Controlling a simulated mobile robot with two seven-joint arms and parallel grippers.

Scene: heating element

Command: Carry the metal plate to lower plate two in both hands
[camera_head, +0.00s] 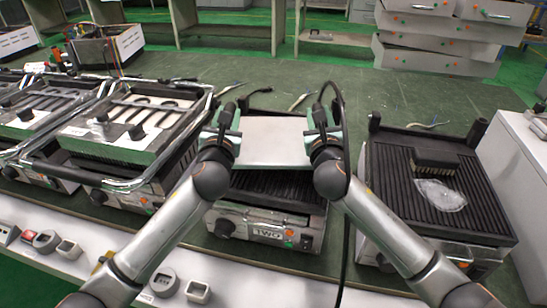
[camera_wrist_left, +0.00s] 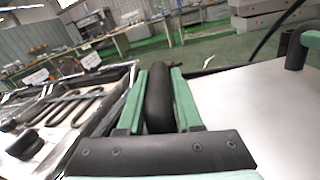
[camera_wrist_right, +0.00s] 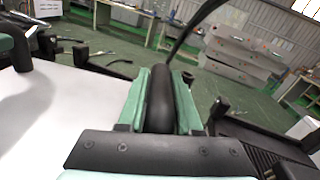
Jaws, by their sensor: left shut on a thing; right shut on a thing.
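The metal plate (camera_head: 273,141) is a flat light-grey sheet between my two grippers, above the ribbed lower plate two (camera_head: 270,190), whose front carries a "TWO" label. My left gripper (camera_head: 226,119) is shut on a black handle (camera_wrist_left: 158,98) at the plate's left side. My right gripper (camera_head: 323,119) is shut on a black handle (camera_wrist_right: 160,98) at its right side. The plate's pale surface also shows in the left wrist view (camera_wrist_left: 260,115) and the right wrist view (camera_wrist_right: 65,105). The plate hides the rear of lower plate two; whether they touch is unclear.
To the left stand grill units with open metal frames and heating elements (camera_head: 140,118). To the right is another ribbed plate (camera_head: 400,185) with a brush (camera_head: 436,161) and a clear wrapped item (camera_head: 440,195). A white cabinet (camera_head: 520,165) stands at far right.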

